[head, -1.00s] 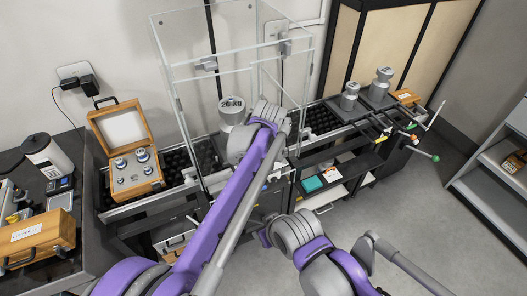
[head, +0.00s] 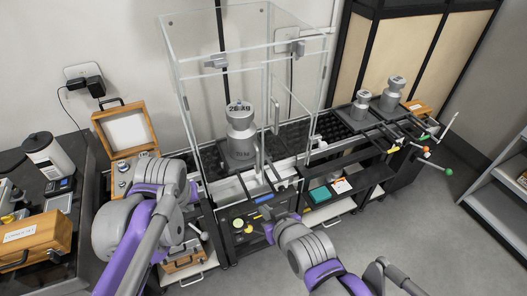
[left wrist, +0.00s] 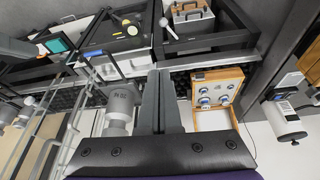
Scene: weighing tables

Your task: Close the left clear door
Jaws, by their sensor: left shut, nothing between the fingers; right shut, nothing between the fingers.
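The clear-walled weighing cabinet (head: 172,62) stands at the middle back in the head view. A tall grey weight (head: 240,135) marked 20 KG stands inside. Clear panes with thin pale edges overlap at the front, and a slim upright handle (head: 276,115) shows there; I cannot tell exactly how far the left door stands from the frame. My left arm is at the cabinet's left; its fingers are hidden in the head view. In the left wrist view my left gripper (left wrist: 159,78) is shut and empty, beside the weight (left wrist: 120,105). My right gripper (head: 268,213) is shut, low before the cabinet.
An open wooden weight case (head: 124,130) stands left of the cabinet, partly behind my left arm. A closed wooden case (head: 36,236) lies on the left table. Smaller grey weights (head: 361,104) stand to the right. Rods and knobs stick out at the right bench's front.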

